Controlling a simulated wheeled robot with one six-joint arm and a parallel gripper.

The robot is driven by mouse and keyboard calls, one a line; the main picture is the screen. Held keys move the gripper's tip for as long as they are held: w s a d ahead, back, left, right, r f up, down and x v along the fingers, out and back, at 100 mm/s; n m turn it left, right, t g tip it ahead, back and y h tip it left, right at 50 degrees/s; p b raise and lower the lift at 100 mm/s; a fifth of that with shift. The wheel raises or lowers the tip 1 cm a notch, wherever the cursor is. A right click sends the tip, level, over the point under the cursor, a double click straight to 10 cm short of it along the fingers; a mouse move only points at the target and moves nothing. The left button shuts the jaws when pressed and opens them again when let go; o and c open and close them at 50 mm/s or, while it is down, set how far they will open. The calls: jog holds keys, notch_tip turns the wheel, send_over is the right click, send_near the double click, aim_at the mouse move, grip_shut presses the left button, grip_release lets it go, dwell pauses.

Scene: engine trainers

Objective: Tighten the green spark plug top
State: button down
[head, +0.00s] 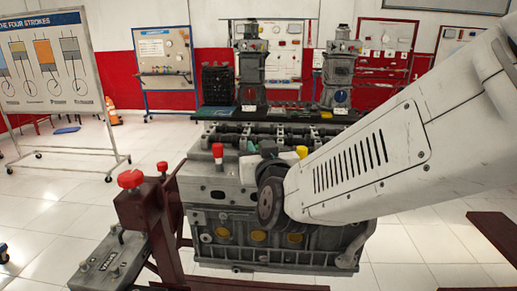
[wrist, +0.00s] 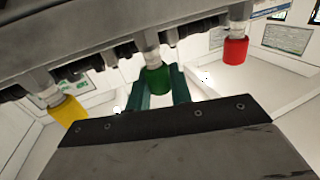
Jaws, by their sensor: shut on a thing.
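The green spark plug top (wrist: 154,79) sits on a pale plug stem under the engine edge in the wrist view. My gripper (wrist: 159,88) has its two dark teal fingers on either side of it, shut on it. The green top still appears to be on its stem. In the head view, my gripper (head: 261,153) is at the upper front of the engine block (head: 220,190), partly hidden by my own wrist. How far the green top is screwed in cannot be told.
A red top (head: 217,152) stands left of my gripper and a yellow top (head: 302,151) stands close on its right. A red-brown stand (head: 140,210) with red knobs is at the left front. Open tiled floor lies further left, before the four-strokes board (head: 50,65).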

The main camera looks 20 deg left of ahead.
jog(key=m+t+h, duration=0.1)
jog(key=m+h, duration=0.1)
jog(key=h, duration=0.2)
jog(key=m+t+h, duration=0.1)
jog(key=m+h, duration=0.2)
jog(key=h, duration=0.1)
jog(key=shift+a+m+t, duration=0.15)
jog(key=shift+m+t, duration=0.15)
jog(key=m+h, duration=0.2)
jog(key=h, duration=0.1)
jog(key=m+g+h, duration=0.1)
jog(key=m+h, duration=0.1)
jog(key=h, duration=0.2)
jog(key=shift+m+h, duration=0.3)
jog(key=shift+m, duration=0.1)
jog(key=shift+m+g+h, duration=0.3)
jog(key=shift+h, duration=0.2)
jog(key=c, duration=1.3)
grip_release()
jog(key=shift+d, duration=0.2)
jog(key=shift+o, duration=0.2)
jog(key=v, duration=0.8)
jog(key=shift+w, duration=0.1)
